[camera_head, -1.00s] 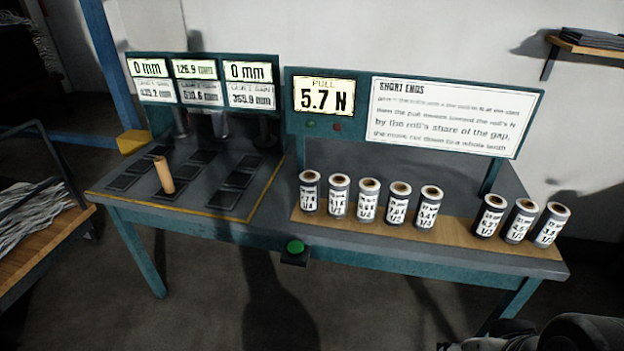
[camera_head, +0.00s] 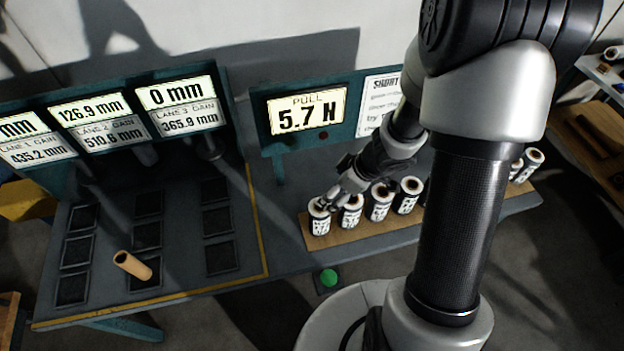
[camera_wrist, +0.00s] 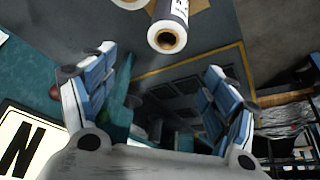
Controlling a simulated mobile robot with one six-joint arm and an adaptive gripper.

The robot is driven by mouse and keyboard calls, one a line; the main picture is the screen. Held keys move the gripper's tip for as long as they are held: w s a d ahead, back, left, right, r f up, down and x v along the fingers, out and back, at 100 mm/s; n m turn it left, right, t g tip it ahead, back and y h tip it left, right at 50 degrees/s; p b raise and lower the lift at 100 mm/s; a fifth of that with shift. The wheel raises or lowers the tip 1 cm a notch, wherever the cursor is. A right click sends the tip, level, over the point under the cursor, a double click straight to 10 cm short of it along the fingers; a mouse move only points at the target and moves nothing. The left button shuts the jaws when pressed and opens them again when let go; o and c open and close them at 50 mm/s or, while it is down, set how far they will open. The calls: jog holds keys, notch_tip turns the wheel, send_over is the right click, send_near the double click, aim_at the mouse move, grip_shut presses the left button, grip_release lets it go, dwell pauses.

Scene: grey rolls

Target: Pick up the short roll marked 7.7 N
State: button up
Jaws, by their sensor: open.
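Several short grey rolls with white labels stand upright along the wooden strip. The leftmost roll (camera_head: 319,224), a second roll (camera_head: 351,215), a third roll (camera_head: 379,206) and a fourth roll (camera_head: 407,198) show left of my arm. Their labels are too small to read surely, so I cannot tell which is marked 7.7 N. My gripper (camera_head: 333,199) is open, close to the tops of the two leftmost rolls; contact cannot be told. In the wrist view a dark roll (camera_wrist: 168,30) shows beyond the open fingers of my gripper (camera_wrist: 158,75), with nothing between them.
A display (camera_head: 307,111) reads 5.7 N. A tan tube (camera_head: 133,266) lies tilted on the left panel among dark pads. A green button (camera_head: 329,278) is at the bench front. More rolls (camera_head: 530,164) stand right of my arm, which hides part of the strip (camera_head: 349,244).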

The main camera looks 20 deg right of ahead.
aim_at(319, 207)
jog(key=b+x, duration=0.2)
jog(key=x, duration=0.1)
jog(key=s+b+x, duration=0.1)
jog(key=b+x, duration=0.2)
jog(key=x, duration=0.1)
jog(key=b+x, duration=0.3)
jog(key=x, duration=0.1)
jog(key=shift+s+a+f, duration=0.1)
jog(key=shift+a+f, duration=0.15)
jog(key=shift+f, duration=0.1)
jog(key=shift+w+a+f+b, duration=0.2)
jog(key=shift+w+f+b, duration=0.1)
jog(key=shift+f, duration=0.1)
jog(key=b+x, duration=0.4)
jog(key=x, duration=0.1)
jog(key=shift+s+d+f, duration=0.2)
jog(key=shift+f, duration=0.1)
jog(key=shift+r, duration=0.1)
jog(key=shift+c, duration=0.3)
jog(key=c, duration=1.2)
jog(key=shift+r, duration=0.1)
